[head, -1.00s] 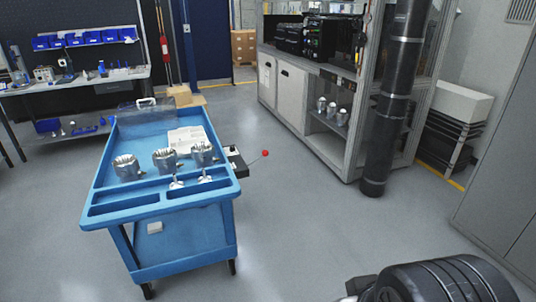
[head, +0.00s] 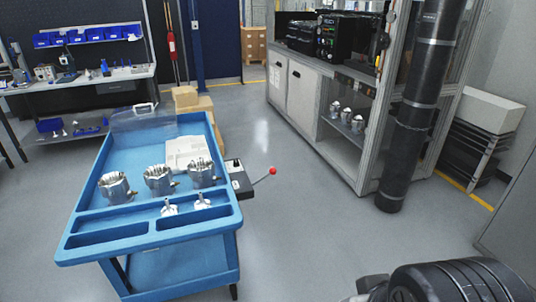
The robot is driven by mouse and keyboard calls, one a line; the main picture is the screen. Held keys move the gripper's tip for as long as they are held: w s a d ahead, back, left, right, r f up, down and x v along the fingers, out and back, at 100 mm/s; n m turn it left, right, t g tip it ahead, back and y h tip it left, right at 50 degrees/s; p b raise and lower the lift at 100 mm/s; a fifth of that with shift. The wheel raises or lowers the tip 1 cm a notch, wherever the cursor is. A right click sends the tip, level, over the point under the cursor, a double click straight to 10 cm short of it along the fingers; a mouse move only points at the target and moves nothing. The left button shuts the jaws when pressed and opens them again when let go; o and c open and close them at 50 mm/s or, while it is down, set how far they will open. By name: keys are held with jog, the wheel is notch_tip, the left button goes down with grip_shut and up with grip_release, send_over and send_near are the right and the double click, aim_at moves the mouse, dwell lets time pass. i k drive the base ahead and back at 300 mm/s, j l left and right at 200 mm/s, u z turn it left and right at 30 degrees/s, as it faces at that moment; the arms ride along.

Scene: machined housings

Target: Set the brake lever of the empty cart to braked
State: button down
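A blue cart (head: 86,222) stands at the left centre. It is not empty: three machined metal housings (head: 115,187) stand in a row on its top, with two small white-and-metal parts (head: 169,207) in front of them. On the cart's right side is a dark box (head: 239,181) with a light top plate. A thin lever ending in a red knob (head: 272,171) sticks out from it to the right. I cannot tell the lever's setting from its marks. My gripper is not in view; only a dark part of my arm shows at the lower right, well apart from the lever.
A grey machine cabinet (head: 308,100) with a black column (head: 411,125) stands at the back right. Cardboard boxes (head: 188,100) are behind the cart. A workbench (head: 80,82) with blue bins is at the back left. The floor (head: 320,225) right of the cart is clear.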

aim_at(272, 170)
jog(key=i+l, duration=0.1)
jog(key=i, duration=0.45)
jog(key=i+l, duration=0.15)
jog(key=i, duration=0.4)
jog(key=i+l, duration=0.1)
jog(key=i, duration=0.45)
